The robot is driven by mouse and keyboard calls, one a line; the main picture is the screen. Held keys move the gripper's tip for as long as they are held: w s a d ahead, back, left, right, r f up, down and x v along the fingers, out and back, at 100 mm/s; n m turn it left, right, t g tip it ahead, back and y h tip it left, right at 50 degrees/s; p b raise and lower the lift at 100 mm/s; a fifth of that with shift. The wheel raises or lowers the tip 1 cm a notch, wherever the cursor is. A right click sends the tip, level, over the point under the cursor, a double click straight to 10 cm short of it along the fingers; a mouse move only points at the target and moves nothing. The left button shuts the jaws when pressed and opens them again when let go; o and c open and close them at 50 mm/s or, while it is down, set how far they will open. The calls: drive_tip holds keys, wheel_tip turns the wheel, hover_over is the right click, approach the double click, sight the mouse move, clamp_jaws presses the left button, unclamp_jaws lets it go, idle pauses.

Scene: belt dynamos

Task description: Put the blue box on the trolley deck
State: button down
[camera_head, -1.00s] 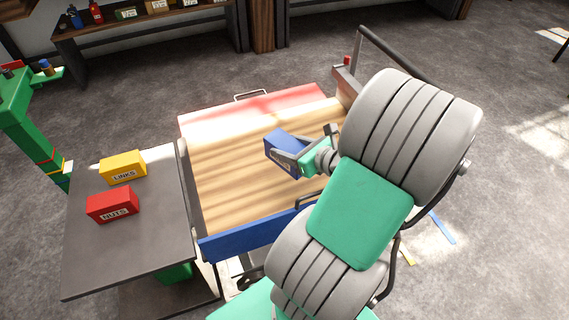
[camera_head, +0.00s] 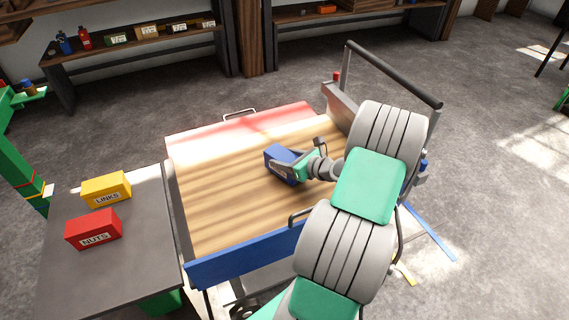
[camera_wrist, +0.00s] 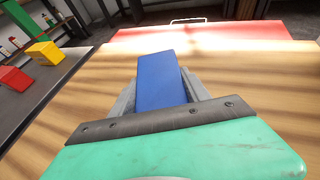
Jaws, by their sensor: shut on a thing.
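The blue box (camera_head: 277,160) is between the fingers of my gripper (camera_head: 286,168), over the middle of the wooden trolley deck (camera_head: 220,205). In the wrist view the blue box (camera_wrist: 158,80) lies lengthwise between both grey fingers, and my gripper (camera_wrist: 160,92) is shut on it. The box is at or just above the deck; I cannot tell if it touches. Its near end is hidden behind my gripper. The deck also shows in the wrist view (camera_wrist: 260,85), with a red band along its far edge.
A dark table (camera_head: 75,255) left of the trolley bears a yellow LINKS box (camera_head: 106,189) and a red NUTS box (camera_head: 93,230). The trolley has a blue front edge (camera_head: 240,258) and a dark push handle (camera_head: 395,75) at the right. The deck around the box is clear.

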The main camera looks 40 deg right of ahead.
drive_tip(key=shift+f, duration=0.55)
drive_tip(key=shift+r, duration=0.1)
drive_tip(key=c, duration=0.5)
unclamp_jaws()
drive_tip(key=shift+f, duration=0.2)
